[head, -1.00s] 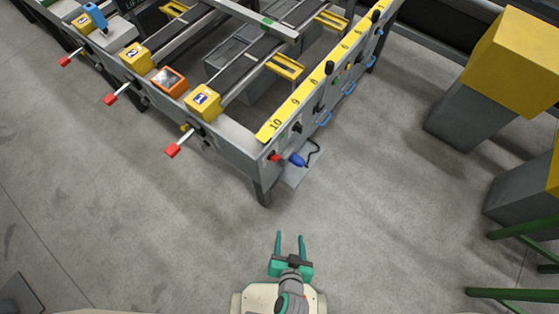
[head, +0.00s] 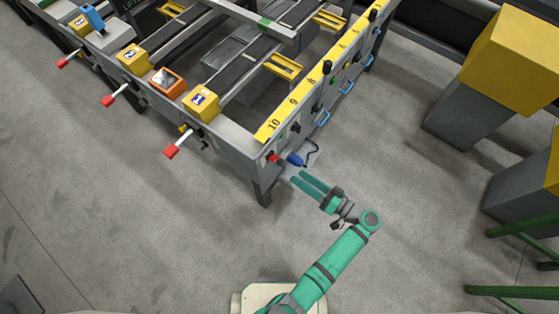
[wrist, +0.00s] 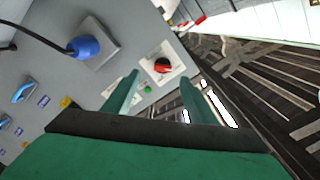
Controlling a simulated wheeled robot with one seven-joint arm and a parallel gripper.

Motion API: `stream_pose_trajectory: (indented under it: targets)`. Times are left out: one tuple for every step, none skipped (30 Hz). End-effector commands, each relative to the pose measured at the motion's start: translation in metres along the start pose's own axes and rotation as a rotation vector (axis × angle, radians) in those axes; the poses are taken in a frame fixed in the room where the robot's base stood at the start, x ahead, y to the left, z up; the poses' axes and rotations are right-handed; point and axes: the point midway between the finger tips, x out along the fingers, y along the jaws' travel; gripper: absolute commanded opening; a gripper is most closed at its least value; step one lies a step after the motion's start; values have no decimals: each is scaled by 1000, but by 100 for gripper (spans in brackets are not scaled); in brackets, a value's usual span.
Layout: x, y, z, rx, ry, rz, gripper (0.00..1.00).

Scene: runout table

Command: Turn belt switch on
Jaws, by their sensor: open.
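The belt switch seems to be the red rotary knob (head: 273,157) on the table's end panel, beside a blue plug (head: 295,159). In the wrist view the red knob (wrist: 162,65) sits on a white plate with a small green spot, probably a button or lamp, below it. My gripper (head: 297,177) is open and empty, its green fingers pointing toward the panel, short of the knob. In the wrist view the knob shows between and beyond the fingertips (wrist: 160,80). I cannot tell which setting the knob is at.
The runout table (head: 235,152) has a yellow numbered strip (head: 309,88) and blue handles (head: 323,118) along its side. Red-tipped levers (head: 171,152) stick out at the front. A cable runs from the blue plug (wrist: 85,46). Yellow-topped grey blocks (head: 468,110) stand right; the floor between is clear.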

Motion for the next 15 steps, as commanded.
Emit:
stream_pose_trajectory:
  targets:
    - [-2,-1,-5,-9,6,-16,52]
    - [-2,-2,-7,-14,9,-24,52]
    - [-2,-3,-9,-19,11,-30,52]
    - [0,-4,-9,-21,11,-33,52]
    - [2,-4,-10,-22,11,-35,52]
    - [6,-4,-9,-22,11,-36,52]
    - [9,-4,-9,-21,10,-36,52]
    - [14,-5,-9,-21,9,-36,52]
    - [20,-5,-9,-20,9,-35,52]
    - [25,-5,-8,-20,9,-35,52]
    - [30,-5,-9,-20,9,-35,52]
    - [38,-6,-8,-20,8,-36,52]
    - [43,-6,-9,-20,9,-35,52]
    - [49,-6,-8,-20,8,-36,52]
    - [56,-6,-9,-20,9,-35,52]
